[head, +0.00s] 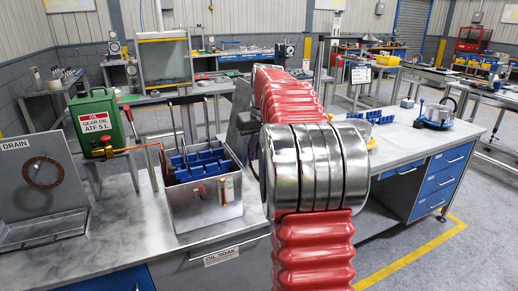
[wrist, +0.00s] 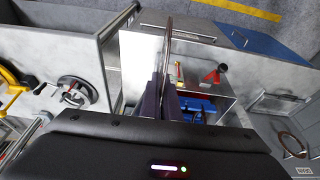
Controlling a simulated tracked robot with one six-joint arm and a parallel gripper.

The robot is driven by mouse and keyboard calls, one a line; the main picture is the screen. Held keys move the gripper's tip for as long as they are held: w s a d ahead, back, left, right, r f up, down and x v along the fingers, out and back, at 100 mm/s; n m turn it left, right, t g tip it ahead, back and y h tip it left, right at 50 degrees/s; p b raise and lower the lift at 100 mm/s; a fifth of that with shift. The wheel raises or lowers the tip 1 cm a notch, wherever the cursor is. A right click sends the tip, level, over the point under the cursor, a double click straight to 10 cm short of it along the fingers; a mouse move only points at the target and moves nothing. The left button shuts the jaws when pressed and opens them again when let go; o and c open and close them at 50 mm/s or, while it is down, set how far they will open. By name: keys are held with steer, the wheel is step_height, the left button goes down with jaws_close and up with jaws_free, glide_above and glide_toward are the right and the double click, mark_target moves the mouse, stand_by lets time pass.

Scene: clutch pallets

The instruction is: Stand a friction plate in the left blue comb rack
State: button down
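My gripper (wrist: 163,84) shows in the wrist view, its dark fingers closed on a thin friction plate (wrist: 168,42) seen edge-on. The plate stands out past the fingertips, over or near the oil soak tank (wrist: 226,108). In the head view my arm hides the gripper and this plate. Blue comb racks (head: 375,115) sit on the pale bench to the right of my arm, partly covered by it. Blue slotted dividers (head: 198,161) also sit inside the steel oil soak tank (head: 203,210). Another brown friction plate (head: 43,172) hangs on the drain panel.
A green gear oil can (head: 98,122) with a copper pipe stands left of the tank. A blue round fixture (head: 438,115) is on the right bench (head: 408,140). A handwheel (wrist: 74,92) shows at left in the wrist view.

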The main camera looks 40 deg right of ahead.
steer(key=w+a+f+n, duration=0.1)
steer(key=a+f, duration=0.4)
steer(key=a, duration=0.6)
steer(key=w+a+f+n, duration=0.1)
steer(key=a+f, duration=0.5)
steer(key=a, duration=0.6)
steer(key=a+f+n+y, duration=0.1)
steer(key=a+f, duration=0.5)
steer(key=a, duration=0.6)
steer(key=shift+w+a+f, duration=0.15)
steer(key=shift+w+f, duration=0.1)
steer(key=shift+w, duration=0.15)
